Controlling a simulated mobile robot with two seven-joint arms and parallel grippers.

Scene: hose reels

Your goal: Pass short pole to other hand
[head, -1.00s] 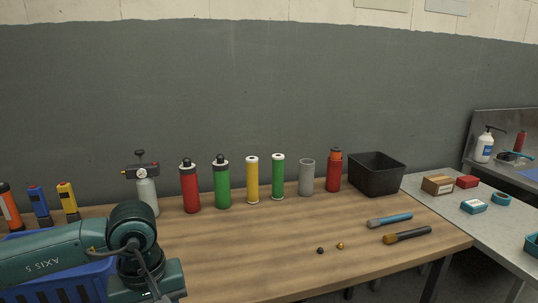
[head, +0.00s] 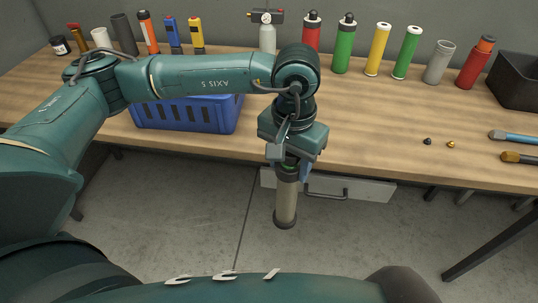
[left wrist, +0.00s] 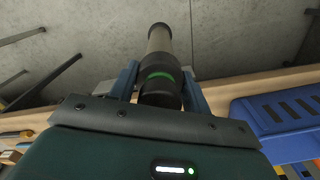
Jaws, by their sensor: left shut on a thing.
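The short pole (head: 286,202) is a beige-grey tube with dark ends and a green band. It hangs nearly upright in front of the table edge, above the floor. My left gripper (head: 291,168) points down and is shut on the pole's upper end. In the left wrist view the gripper's two blue-grey fingers (left wrist: 158,84) clasp the pole (left wrist: 160,44) beside its green band, and the far end sticks out free. My right gripper is not in view.
The wooden table (head: 375,135) lies behind the pole, with a drawer (head: 340,188) under its edge. A blue basket (head: 190,113) stands behind my left arm. Several cylinders line the back, with a black bin (head: 515,82) at right. The floor in front is clear.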

